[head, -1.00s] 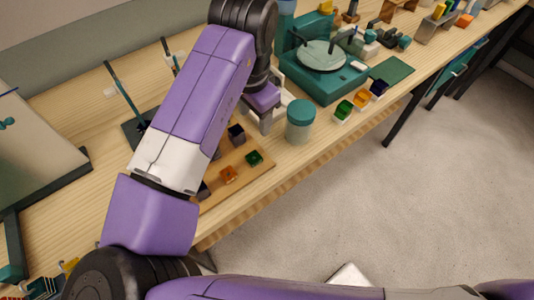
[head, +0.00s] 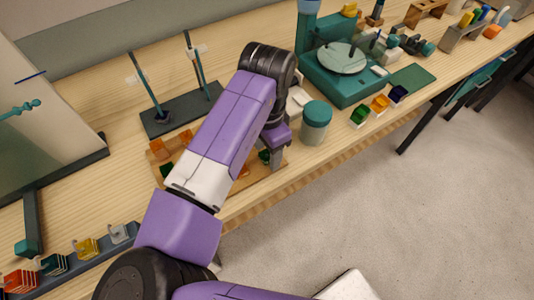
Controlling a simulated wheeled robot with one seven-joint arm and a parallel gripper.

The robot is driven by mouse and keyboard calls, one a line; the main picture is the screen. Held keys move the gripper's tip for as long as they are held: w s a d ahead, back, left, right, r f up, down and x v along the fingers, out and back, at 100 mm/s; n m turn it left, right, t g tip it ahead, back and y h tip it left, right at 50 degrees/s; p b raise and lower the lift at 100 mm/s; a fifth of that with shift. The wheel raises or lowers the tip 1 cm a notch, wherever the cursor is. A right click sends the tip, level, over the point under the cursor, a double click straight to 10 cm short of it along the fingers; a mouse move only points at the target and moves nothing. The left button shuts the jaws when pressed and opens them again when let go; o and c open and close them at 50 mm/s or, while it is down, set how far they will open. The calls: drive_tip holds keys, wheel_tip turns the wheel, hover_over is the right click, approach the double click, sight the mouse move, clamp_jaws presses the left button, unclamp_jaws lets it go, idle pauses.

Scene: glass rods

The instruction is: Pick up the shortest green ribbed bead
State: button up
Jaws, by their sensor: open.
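A wooden tray (head: 236,196) with small coloured pieces lies near the table's front edge, partly hidden by my arm. A small dark green piece (head: 264,156) sits at its right end, right beside my gripper (head: 276,166). Another green piece (head: 165,170) is at the tray's left end. Ribs and relative lengths are too small to tell. My gripper points down over the tray's right end. It is open and I see nothing held. Its fingertips partly hide the area around the green piece.
A jar with a teal lid (head: 316,122) stands just right of my gripper. A stand with upright rods (head: 183,112) is behind the tray.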

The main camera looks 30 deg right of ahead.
clamp_jaws()
idle(0.4)
wheel_tip(320, 180, up, 20)
idle(0.5)
